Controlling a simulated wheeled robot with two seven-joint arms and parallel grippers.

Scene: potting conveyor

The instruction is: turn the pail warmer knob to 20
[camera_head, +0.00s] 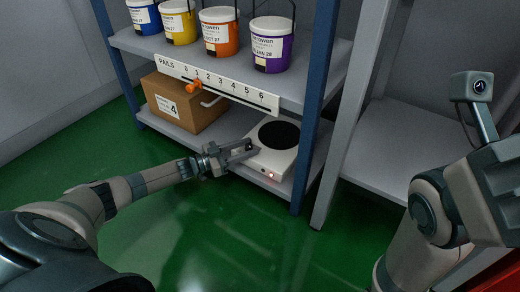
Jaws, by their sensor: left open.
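The pail warmer (268,161) is a white box with a round black plate (279,134) on top. It sits on the lower shelf, and a small reddish light shows on its front face. My left gripper (246,151) is open at the left end of the warmer, its fingers reaching to the warmer's edge. The knob and its numbers cannot be made out; the fingers may hide the knob. Whether the fingers touch anything cannot be told. My right arm is at the right side, its gripper fingers not visible.
A cardboard box (185,104) marked 4 stands left of the warmer. On the upper shelf stand blue (145,17), yellow (179,23), orange (219,32) and purple (271,45) pails, above a scale strip (232,87) with an orange slider (194,87). Blue posts edge the shelf. The green floor is clear.

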